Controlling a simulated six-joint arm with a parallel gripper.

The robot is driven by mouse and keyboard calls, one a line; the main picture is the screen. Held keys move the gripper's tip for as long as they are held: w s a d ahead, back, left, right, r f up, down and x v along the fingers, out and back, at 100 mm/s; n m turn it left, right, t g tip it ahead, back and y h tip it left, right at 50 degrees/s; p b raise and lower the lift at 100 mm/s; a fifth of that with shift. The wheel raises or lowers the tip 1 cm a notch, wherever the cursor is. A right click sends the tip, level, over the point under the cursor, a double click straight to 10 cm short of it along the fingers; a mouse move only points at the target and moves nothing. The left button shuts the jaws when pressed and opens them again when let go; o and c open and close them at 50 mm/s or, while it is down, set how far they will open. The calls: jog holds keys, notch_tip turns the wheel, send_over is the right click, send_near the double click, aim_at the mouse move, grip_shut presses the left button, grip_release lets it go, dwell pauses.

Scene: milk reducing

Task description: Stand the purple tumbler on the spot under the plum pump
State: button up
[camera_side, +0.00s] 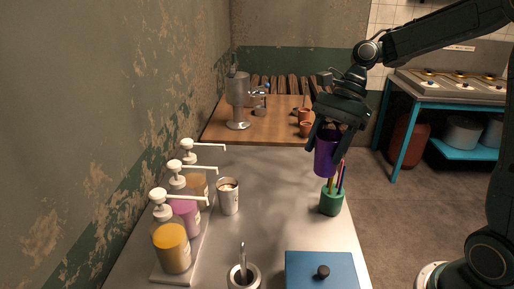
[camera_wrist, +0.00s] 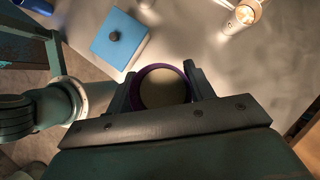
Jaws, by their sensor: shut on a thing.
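The purple tumbler (camera_side: 326,158) is between the fingers of my gripper (camera_side: 329,148), upright and above the right side of the counter. In the wrist view my gripper (camera_wrist: 163,95) is shut on the tumbler (camera_wrist: 187,75), and I look down into its round mouth. The plum pump (camera_side: 185,212) is the middle of three pump bottles along the wall at left, with a white head and a spout reaching right. The tumbler is well to the right of it. The spot under its spout cannot be made out clearly.
A pale metal cup (camera_side: 229,197) stands right of the pumps. A green pen holder (camera_side: 331,203) is just below the tumbler. A blue lidded box (camera_side: 320,270) and a mortar (camera_side: 243,278) are at the front. Yellow (camera_side: 172,249) and tan (camera_side: 199,184) pumps flank the plum one.

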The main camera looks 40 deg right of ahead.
jog(key=w+d+f+n+g+h, duration=0.1)
jog(key=w+d+f+n+g, duration=0.1)
jog(key=w+f+n, duration=0.5)
jog(key=shift+w+f+n+g, duration=0.3)
jog(key=shift+w+f+g, duration=0.6)
jog(key=shift+w+f, duration=0.95)
jog(key=shift+s+f, duration=0.25)
jog(key=shift+s, duration=0.1)
jog(key=s+a+r+m+t+y, duration=0.1)
jog(key=s+a+m+t, duration=0.4)
jog(key=s+m, duration=0.5)
jog(key=shift+a+r, duration=0.45)
jog(key=shift+a, duration=0.8)
jog(key=shift+a, duration=0.1)
